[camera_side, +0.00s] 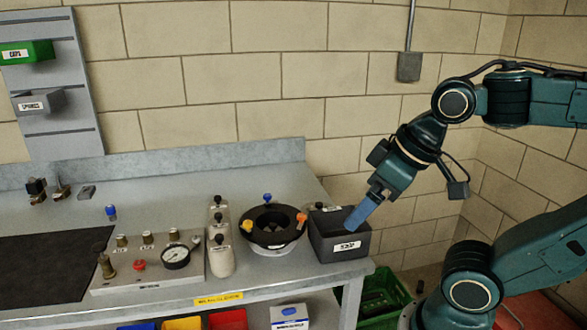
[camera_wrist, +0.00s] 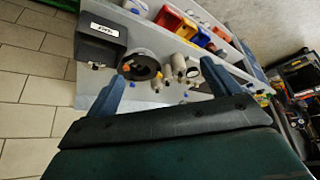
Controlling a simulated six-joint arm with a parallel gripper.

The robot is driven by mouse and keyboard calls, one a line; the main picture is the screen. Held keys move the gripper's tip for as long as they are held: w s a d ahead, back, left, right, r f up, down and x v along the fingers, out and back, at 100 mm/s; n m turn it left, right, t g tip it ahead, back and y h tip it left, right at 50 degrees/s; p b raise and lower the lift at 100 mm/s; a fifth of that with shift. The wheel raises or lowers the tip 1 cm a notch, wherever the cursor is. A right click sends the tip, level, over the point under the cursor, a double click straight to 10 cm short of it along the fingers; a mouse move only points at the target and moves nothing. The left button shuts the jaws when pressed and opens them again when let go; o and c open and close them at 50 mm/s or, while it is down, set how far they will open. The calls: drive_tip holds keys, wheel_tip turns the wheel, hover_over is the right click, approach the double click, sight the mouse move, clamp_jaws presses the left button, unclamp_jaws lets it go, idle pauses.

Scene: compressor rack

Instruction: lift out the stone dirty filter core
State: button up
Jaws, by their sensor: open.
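Pale stone-coloured cylinders with dark knobs stand close together on the bench, one in front (camera_side: 221,258) and one behind (camera_side: 216,212). They also show in the wrist view (camera_wrist: 179,65). I cannot tell which core is the dirty one. A round black housing (camera_side: 273,238) with blue, yellow and orange knobs around its rim stands just right of them; its inside is dark. My gripper (camera_side: 362,212) is open, tilted down, above the right part of a dark labelled bin (camera_side: 345,247), apart from the cylinders. Both blue fingers show in the wrist view (camera_wrist: 162,85), with nothing between them.
A panel (camera_side: 150,270) with a gauge, red button and brass fittings lies left of the cylinders. A dark mat (camera_side: 50,265) covers the bench's left. Small fittings lie at the back. Coloured bins (camera_side: 182,323) sit below. The bench ends just right of the dark bin.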

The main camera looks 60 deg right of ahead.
drive_tip(key=c, duration=1.2)
drive_tip(key=shift+w, duration=0.1)
drive_tip(key=shift+t, duration=0.5)
drive_tip(key=w+d+f, duration=0.3)
drive_tip(key=w+d, duration=0.1)
drive_tip(key=w, duration=0.2)
drive_tip(key=w+d+f, duration=0.4)
drive_tip(key=w, duration=0.3)
drive_tip(key=w+d+f, duration=0.3)
drive_tip(key=w+d, duration=0.1)
drive_tip(key=w, duration=0.3)
drive_tip(key=shift+w+d+f, duration=0.15)
drive_tip(key=shift+d+f, duration=0.05)
drive_tip(key=shift+f, duration=0.05)
drive_tip(key=shift+f, duration=0.1)
drive_tip(key=shift+x, duration=4.2)
